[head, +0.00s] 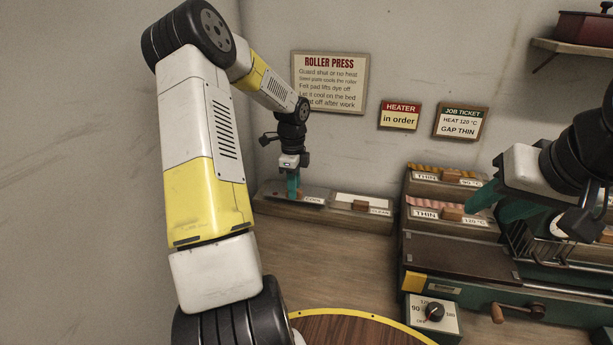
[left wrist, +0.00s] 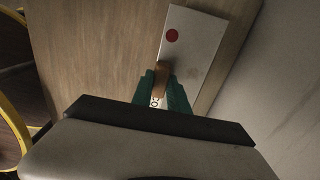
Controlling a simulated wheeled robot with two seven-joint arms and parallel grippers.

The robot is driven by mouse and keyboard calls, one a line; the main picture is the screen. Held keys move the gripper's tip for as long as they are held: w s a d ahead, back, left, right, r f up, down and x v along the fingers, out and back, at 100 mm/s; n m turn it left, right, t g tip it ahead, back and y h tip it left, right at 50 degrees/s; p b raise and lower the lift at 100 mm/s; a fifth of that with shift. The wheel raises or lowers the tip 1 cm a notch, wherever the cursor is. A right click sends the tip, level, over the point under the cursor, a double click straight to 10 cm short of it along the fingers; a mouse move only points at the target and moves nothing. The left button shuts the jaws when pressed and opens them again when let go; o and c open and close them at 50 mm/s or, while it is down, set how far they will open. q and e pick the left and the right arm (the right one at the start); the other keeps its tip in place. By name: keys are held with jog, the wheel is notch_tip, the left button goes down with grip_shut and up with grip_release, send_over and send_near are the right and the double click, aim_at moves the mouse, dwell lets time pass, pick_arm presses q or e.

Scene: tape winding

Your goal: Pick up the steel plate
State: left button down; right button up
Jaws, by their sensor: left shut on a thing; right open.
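The steel plate (head: 312,190) is a flat grey plate at the left end of the low wooden rack by the back wall. In the left wrist view it is a pale plate (left wrist: 201,42) with a red dot and a brown handle (left wrist: 161,75). My left gripper (head: 293,192) points down over it, its teal fingers (left wrist: 161,84) shut on the brown handle and hiding part of the plate. I cannot tell whether the plate is clear of the rack. My right gripper (head: 480,198) is open in front of the sample trays at the right, its fingers partly overlapping in view.
A white pad (head: 360,201) with a brown handle lies right of the plate. The green roller press (head: 470,258) with its crank and dial box (head: 433,314) fills the right side. Stepped trays marked THIN (head: 435,220) stand behind it. Bare bench (head: 330,258) lies in front of the rack.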

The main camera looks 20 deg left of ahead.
pick_arm(q)
jog(key=s+d+r, duration=0.1)
jog(key=s+d, duration=0.6)
jog(key=s, duration=0.1)
jog(key=w+d+n, duration=0.5)
jog(key=n, duration=1.2)
jog(key=shift+w+d+r, duration=0.15)
jog(key=shift+d+r, duration=0.05)
jog(key=shift+d, duration=0.15)
